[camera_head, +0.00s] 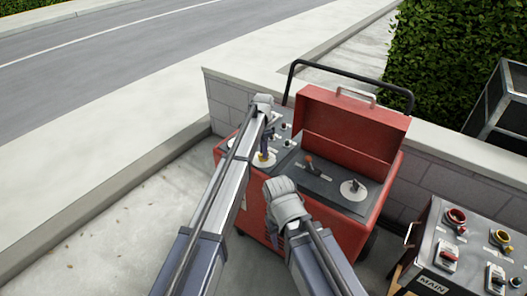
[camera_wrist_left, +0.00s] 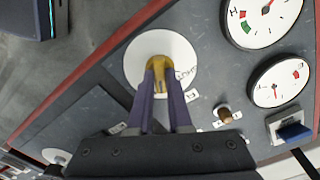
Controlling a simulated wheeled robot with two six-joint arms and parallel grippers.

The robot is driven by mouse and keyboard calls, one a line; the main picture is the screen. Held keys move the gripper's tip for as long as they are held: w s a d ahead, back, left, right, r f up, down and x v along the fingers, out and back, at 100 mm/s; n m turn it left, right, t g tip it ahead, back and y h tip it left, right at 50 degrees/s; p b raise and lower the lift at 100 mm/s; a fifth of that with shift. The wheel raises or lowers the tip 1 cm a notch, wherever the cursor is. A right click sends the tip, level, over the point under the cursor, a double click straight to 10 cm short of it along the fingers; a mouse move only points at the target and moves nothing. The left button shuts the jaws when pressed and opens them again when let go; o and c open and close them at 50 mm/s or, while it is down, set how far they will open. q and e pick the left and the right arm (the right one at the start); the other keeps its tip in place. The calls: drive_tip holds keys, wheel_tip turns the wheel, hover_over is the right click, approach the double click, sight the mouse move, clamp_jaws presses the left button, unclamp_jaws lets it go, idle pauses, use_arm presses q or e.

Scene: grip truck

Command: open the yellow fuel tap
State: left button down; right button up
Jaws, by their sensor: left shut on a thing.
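The yellow fuel tap (camera_wrist_left: 158,62) sits on a round white plate (camera_wrist_left: 133,66) on the grey panel of the red machine. In the head view the tap (camera_head: 263,157) shows small at the panel's left part. My left gripper (camera_head: 266,141) comes down on it from above. In the left wrist view the two purple fingers of my left gripper (camera_wrist_left: 163,75) are shut on the tap, one each side. The fingers hide part of the tap and the label beside it. My right arm reaches in front of the machine, and its gripper is hidden.
Two gauges (camera_wrist_left: 276,81), a small brass knob (camera_wrist_left: 223,115) and a blue switch (camera_wrist_left: 294,131) lie right of the tap. The red machine (camera_head: 349,240) has a raised lid (camera_head: 350,125) and a black rail. A MAIN control box (camera_head: 432,262) stands at right.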

use_arm(q)
drive_tip(key=shift+m, duration=1.6)
drive_tip(key=c, duration=0.8)
unclamp_jaws()
drive_tip(key=shift+c, duration=0.2)
wheel_tip(320, 180, up, 8)
drive_tip(key=p, duration=0.8)
drive_tip(key=shift+f, duration=0.1)
